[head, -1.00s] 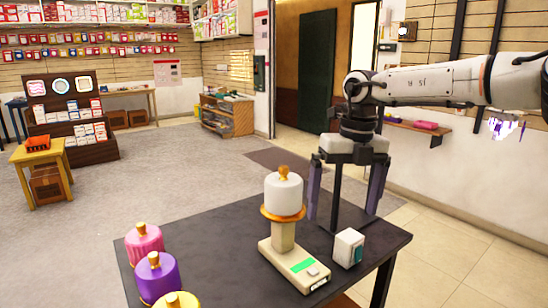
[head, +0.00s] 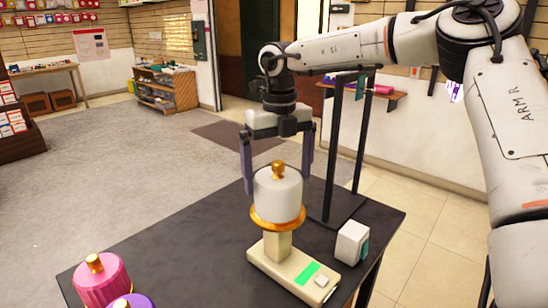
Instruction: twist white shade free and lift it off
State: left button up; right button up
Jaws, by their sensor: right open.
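The white shade (head: 278,198) is a rounded cylinder with a gold knob on top. It sits upright on a gold ring (head: 278,219) above a cream stand (head: 292,270) with a green patch. My right gripper (head: 278,185) points down over the shade, open, with one dark finger at each side of its upper part in the picture. The shade shows in front of the space between the fingers. I cannot tell whether the fingers touch it or are slightly behind it. My left gripper is not in view.
A pink shade (head: 101,282) and a purple shade (head: 131,301) stand at the front left of the dark table (head: 190,240). A small white box (head: 352,242) is right of the stand. A black post frame (head: 335,150) rises behind it. The table's left middle is clear.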

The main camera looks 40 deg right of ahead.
notch_tip(320, 180, down, 6)
jog(key=shift+r, duration=0.2)
jog(key=shift+f, duration=0.25)
jog(key=shift+w+f, duration=0.1)
jog(key=shift+f, duration=0.15)
jog(key=c, duration=1)
jog(key=shift+n, duration=0.3)
jog(key=shift+c, duration=0.5)
jog(key=shift+n+b, duration=0.35)
jog(key=shift+n, duration=0.75)
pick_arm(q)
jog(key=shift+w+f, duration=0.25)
pick_arm(e)
jog(key=shift+n, duration=0.6)
